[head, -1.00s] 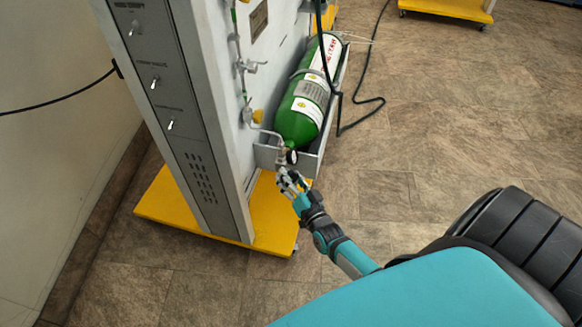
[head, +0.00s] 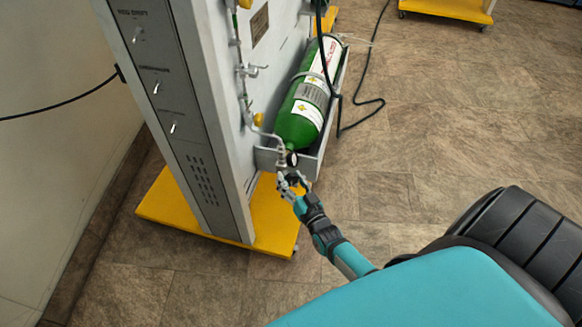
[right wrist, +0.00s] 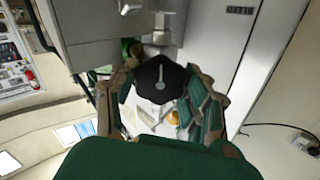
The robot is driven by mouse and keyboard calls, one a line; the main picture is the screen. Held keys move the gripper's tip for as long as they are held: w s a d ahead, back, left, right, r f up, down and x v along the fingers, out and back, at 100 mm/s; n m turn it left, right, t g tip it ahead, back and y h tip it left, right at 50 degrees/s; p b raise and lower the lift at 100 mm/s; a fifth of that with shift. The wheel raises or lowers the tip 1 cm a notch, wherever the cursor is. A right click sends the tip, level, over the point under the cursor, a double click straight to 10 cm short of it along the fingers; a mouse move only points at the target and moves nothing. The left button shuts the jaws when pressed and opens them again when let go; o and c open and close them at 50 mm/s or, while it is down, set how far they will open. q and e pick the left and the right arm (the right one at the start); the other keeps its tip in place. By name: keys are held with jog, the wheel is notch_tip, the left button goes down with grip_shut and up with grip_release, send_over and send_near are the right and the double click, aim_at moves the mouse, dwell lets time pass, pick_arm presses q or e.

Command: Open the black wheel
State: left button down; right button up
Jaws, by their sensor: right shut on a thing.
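The black wheel (right wrist: 160,86) is in the middle of the right wrist view, dark and many-sided, with a light pointer mark on its face. In the head view the small black wheel (head: 291,159) is at the lower end of the green cylinder (head: 300,118). My right gripper (right wrist: 160,100) has its fingers on both sides of the wheel and is shut on it. In the head view my right gripper (head: 291,181) is just below the cylinder's valve and partly hides it. My left gripper is not in view.
The cylinder lies in a grey tray (head: 312,160) on the side of a grey cabinet (head: 197,110) with switches. The cabinet stands on a yellow base (head: 275,215). A black hose (head: 362,100) runs over the floor.

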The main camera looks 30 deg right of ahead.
jog(key=shift+f, duration=0.1)
jog(key=o, duration=1.2)
jog(key=shift+c, duration=0.2)
jog(key=s+a, duration=0.1)
jog(key=s, duration=1.1)
jog(key=shift+a, duration=0.35)
